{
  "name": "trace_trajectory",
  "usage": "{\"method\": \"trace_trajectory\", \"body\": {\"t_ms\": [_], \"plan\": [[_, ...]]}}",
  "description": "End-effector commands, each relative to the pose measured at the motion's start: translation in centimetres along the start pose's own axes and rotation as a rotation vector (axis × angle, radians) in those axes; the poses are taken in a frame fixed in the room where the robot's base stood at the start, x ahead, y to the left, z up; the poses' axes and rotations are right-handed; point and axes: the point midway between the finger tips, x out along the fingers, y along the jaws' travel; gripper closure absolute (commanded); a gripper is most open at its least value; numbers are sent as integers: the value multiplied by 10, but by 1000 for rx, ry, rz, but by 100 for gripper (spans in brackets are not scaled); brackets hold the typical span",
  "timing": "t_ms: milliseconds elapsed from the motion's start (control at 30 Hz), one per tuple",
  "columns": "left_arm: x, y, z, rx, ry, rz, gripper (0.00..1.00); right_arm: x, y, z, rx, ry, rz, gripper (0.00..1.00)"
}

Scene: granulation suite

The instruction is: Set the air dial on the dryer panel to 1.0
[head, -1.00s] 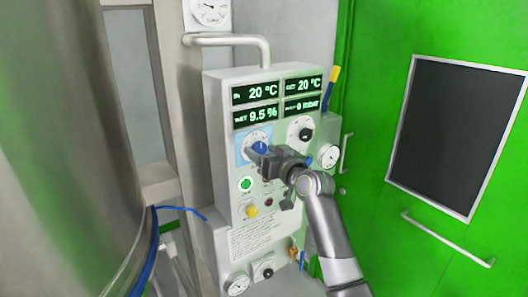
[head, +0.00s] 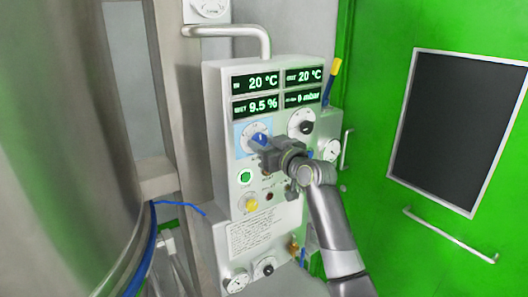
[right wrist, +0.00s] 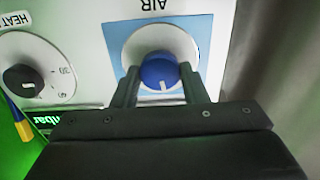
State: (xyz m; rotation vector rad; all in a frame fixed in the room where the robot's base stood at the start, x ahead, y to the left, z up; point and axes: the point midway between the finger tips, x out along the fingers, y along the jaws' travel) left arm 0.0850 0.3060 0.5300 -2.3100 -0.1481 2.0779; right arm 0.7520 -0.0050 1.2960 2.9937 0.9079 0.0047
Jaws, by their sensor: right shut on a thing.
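The air dial (head: 260,138) is a blue knob on a white disc with a light-blue surround, at the upper left of the dryer panel (head: 222,130). In the right wrist view the dial (right wrist: 158,70) appears upside down under the word AIR, and its white mark points toward the bottom of the picture. My right gripper (head: 266,146) is at the dial, its two fingers (right wrist: 160,82) on either side of the blue knob and shut on it. The gripper partly hides the dial's lower part in the head view. My left gripper is not in view.
The heat dial (right wrist: 24,80), with a black knob, sits beside the air dial. Green displays (head: 276,91) are above, a lit green button (head: 245,177) and a yellow knob (head: 252,204) below. A steel vessel (head: 75,150) stands left, a green door (head: 430,200) right.

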Motion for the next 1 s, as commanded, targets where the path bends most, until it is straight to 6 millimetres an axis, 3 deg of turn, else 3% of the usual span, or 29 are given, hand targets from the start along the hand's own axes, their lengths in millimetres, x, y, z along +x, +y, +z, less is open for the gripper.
{"method": "trace_trajectory", "body": {"t_ms": [33,500,1000], "plan": [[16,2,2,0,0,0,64,0,0,7,-41,3,0,83],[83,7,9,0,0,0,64,0,0,7,-480,1,1,83],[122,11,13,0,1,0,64,0,0,4,-818,-1,0,83]]}}
